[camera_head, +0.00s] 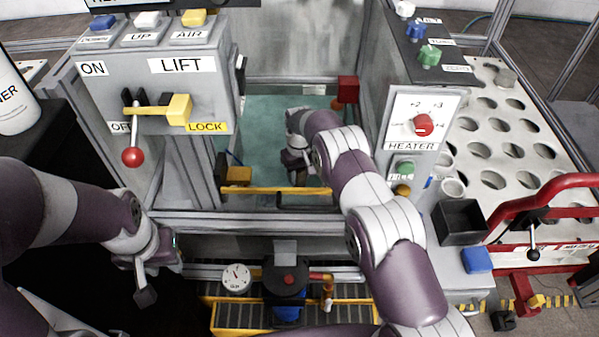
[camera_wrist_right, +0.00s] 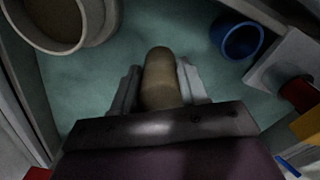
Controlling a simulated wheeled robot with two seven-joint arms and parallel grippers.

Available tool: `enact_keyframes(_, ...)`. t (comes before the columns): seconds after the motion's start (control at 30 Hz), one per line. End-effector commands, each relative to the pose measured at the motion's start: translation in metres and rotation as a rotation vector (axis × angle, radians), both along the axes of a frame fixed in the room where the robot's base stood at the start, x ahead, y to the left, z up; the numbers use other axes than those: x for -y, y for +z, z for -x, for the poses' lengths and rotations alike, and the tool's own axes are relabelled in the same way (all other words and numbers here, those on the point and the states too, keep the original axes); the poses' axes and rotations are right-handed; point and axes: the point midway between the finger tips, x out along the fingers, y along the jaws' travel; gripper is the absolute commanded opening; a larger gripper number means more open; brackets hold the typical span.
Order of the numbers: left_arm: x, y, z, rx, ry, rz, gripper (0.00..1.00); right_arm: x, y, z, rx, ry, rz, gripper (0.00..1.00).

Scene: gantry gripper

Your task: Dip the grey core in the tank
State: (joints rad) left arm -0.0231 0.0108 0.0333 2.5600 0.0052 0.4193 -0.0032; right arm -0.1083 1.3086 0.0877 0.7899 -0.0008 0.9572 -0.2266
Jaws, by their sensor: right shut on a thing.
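My right gripper (camera_wrist_right: 160,88) is shut on a rounded, brownish-grey core (camera_wrist_right: 159,72), which stands out between its two fingers in the right wrist view. In the head view my right arm reaches into the tank (camera_head: 262,152), which has a teal interior. The right gripper (camera_head: 297,177) is low inside it, near the yellow front bar, and the core is hidden there. I cannot tell whether the core touches liquid. My left gripper (camera_head: 146,280) hangs empty at the lower left, outside the tank; its jaw opening is unclear.
The lift panel (camera_head: 165,80) with its red-knobbed lever stands left of the tank. The heater panel (camera_head: 415,120) stands right. A white perforated rack (camera_head: 480,130) with a grey plug (camera_head: 505,78) lies further right.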

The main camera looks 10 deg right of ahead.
Motion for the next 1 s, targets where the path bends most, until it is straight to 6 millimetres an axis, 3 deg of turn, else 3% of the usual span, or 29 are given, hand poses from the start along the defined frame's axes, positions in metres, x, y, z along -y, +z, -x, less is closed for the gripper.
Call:
enact_keyframes(0.03,0.000,-0.013,0.000,0.000,0.000,0.000,0.35,0.000,-0.014,0.000,0.001,0.000,0.000,0.16)
enact_keyframes(0.7,0.000,-0.095,0.000,0.000,0.000,0.000,0.35,0.000,-0.105,0.000,0.002,0.000,-0.001,0.16)
enact_keyframes(1.0,0.000,-0.115,0.000,0.000,0.000,0.000,0.35,0.000,-0.128,-0.001,0.002,0.000,-0.001,0.16)
